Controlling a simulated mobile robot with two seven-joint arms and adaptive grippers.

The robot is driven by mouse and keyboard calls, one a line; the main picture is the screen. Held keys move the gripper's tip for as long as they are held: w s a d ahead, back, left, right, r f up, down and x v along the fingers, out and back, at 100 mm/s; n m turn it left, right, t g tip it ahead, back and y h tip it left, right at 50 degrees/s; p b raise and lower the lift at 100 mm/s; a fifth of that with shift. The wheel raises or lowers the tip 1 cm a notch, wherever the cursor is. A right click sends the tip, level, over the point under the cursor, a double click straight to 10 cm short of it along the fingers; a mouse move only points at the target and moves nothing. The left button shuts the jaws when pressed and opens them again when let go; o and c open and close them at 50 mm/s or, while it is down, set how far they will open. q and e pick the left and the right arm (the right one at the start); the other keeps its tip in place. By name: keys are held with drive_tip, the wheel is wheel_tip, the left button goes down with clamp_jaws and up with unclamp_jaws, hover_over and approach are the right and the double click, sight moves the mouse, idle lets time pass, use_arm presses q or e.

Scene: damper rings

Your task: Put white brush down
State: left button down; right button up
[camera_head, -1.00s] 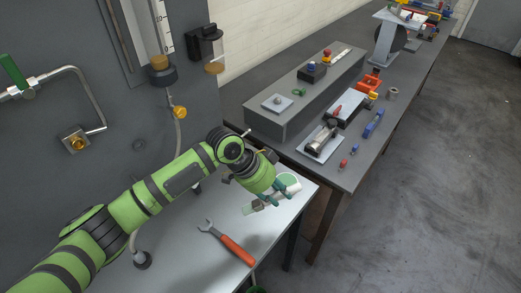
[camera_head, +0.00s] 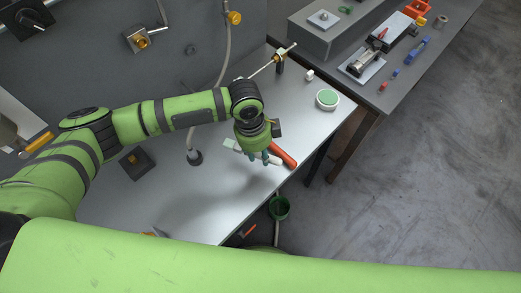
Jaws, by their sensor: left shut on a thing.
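My left gripper (camera_head: 258,155) is in the middle of the camera_head view, pointing down over the grey bench (camera_head: 180,225). It is shut on the white brush (camera_head: 232,145), a slim pale piece whose ends show on both sides of the fingers. The fingers hide its middle. The brush lies across the view near the wrench's orange handle (camera_head: 284,156); the rest of the wrench is hidden behind the gripper. I cannot tell whether the brush touches the bench or the handle.
A white round thing with a green top (camera_head: 327,98) stands at the bench's far right corner. A hose (camera_head: 229,60) hangs by the grey panel. A green bucket (camera_head: 279,207) is below the bench's right edge.

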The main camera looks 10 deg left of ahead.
use_arm(q)
drive_tip(key=shift+s+a+r+p, duration=0.1)
drive_tip(key=shift+r+p, duration=0.15)
drive_tip(key=shift+p, duration=0.2)
drive_tip(key=shift+f+b, duration=1.55)
drive_tip(key=shift+f, duration=1.25)
drive_tip(key=shift+f+b, duration=0.35)
drive_tip(key=shift+f, duration=0.25)
drive_tip(key=c, duration=1.2)
unclamp_jaws()
drive_tip(key=shift+c, duration=0.2)
drive_tip(key=o, duration=0.6)
drive_tip(key=shift+c, duration=0.2)
